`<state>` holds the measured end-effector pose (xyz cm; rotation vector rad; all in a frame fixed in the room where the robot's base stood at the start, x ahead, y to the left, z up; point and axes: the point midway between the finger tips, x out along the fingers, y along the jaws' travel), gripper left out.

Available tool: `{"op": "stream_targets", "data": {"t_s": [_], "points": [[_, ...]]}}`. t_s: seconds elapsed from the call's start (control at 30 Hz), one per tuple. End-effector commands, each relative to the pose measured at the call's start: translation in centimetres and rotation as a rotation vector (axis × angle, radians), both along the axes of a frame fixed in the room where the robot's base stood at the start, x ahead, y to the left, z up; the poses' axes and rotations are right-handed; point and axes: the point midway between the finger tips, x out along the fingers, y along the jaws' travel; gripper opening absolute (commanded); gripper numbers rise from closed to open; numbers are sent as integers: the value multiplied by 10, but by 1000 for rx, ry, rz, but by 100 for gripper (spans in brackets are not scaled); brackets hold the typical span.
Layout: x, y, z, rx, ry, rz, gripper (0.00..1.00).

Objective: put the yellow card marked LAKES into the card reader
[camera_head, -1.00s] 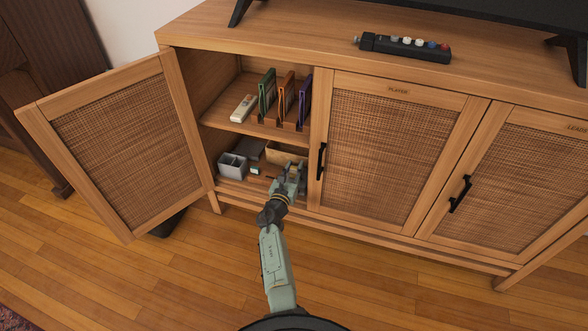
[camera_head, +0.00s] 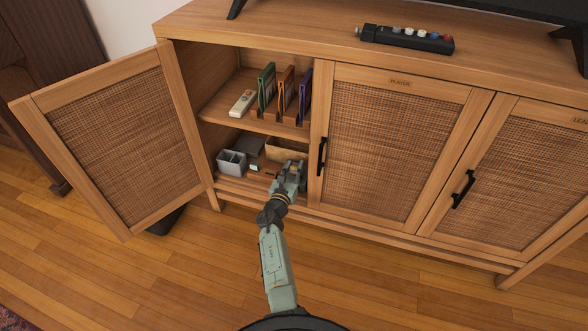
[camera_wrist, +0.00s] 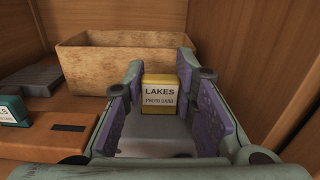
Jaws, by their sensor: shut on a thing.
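The yellow card (camera_wrist: 158,80) has a white label reading LAKES and PHOTO CARD. In the wrist view it stands upright between the purple-padded fingers of my gripper (camera_wrist: 160,108), which is shut on it. A grey surface (camera_wrist: 155,125) shows below the card; I cannot tell what it belongs to. In the head view my gripper (camera_head: 291,172) is inside the lower compartment of the open cabinet and hides the card. An orange-brown block (camera_wrist: 85,112) with a dark slot lies to its left; I cannot tell whether it is the card reader.
A tan open box (camera_wrist: 125,58) stands behind my gripper. A teal labelled item (camera_wrist: 12,110) and a grey flat box (camera_wrist: 35,77) are left. A grey divided bin (camera_head: 232,163) stands farther left. The cabinet's wooden wall (camera_wrist: 285,70) is close on the right. The cabinet door (camera_head: 128,140) hangs open.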

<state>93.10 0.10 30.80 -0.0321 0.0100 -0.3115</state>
Motion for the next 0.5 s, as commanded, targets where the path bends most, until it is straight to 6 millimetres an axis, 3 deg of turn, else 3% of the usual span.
{"op": "stream_targets", "data": {"t_s": [0.13,0.17,0.5], "points": [[0,0,-4,0,0,0,13],[0,0,-4,0,0,0,26],[0,0,-3,0,0,0,49]]}}
